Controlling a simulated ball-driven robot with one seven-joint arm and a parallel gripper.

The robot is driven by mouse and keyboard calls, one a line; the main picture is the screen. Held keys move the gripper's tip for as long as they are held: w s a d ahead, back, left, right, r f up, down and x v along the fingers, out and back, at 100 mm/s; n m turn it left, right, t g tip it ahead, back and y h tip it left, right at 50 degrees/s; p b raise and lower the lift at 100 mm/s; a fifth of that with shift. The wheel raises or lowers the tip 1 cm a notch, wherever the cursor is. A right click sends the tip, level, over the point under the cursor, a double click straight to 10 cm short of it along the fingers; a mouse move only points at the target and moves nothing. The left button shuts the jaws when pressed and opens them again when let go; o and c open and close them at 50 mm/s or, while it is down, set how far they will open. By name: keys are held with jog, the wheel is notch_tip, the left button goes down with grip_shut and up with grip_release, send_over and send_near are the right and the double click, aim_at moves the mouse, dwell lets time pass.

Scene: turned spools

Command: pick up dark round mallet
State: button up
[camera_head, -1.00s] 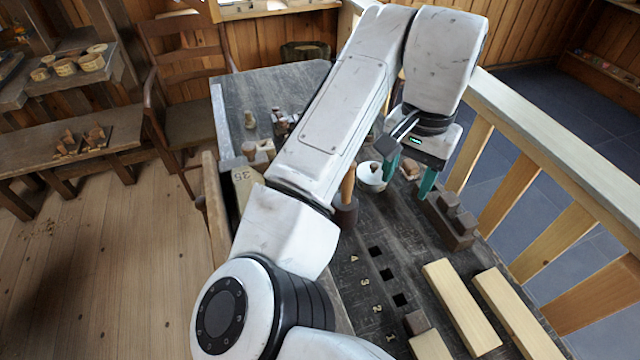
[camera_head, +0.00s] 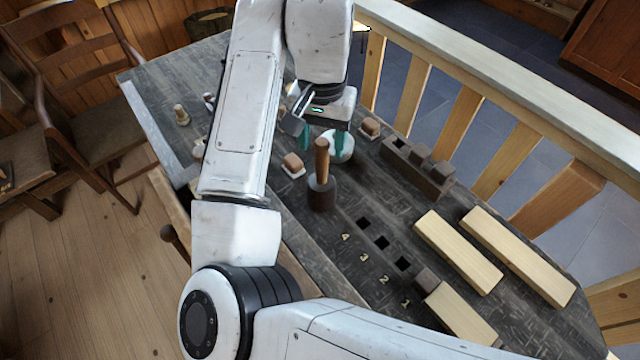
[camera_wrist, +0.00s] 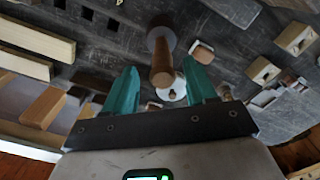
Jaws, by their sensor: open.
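The dark round mallet (camera_head: 321,193) stands on its head on the dark table, its wooden handle pointing up. In the wrist view the mallet (camera_wrist: 161,38) shows with its handle toward me, between and beyond the fingertips. My gripper (camera_head: 323,144) is open and empty; its two teal fingers also show in the wrist view (camera_wrist: 157,82). In the head view the fingers are above and behind the handle, apart from it as far as I can tell. A white bowl (camera_head: 341,149) is just behind the mallet.
A brown block on a white pad (camera_head: 292,164) is left of the mallet, another block (camera_head: 370,127) behind right. A dark slotted rack (camera_head: 417,166) and pale wooden bars (camera_head: 457,252) lie to the right. Square holes (camera_head: 382,243) are in the table nearer me. A railing (camera_head: 520,110) bounds the right side.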

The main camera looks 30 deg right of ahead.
aim_at(321, 156)
jog(key=shift+w+d+f, duration=0.1)
jog(key=shift+w+f, duration=0.05)
jog(key=shift+f, duration=1.2)
jog(key=shift+w+d+f, duration=0.1)
jog(key=shift+w+f, duration=0.05)
jog(key=shift+f, duration=1.15)
jog(key=shift+c, duration=0.3)
grip_shut()
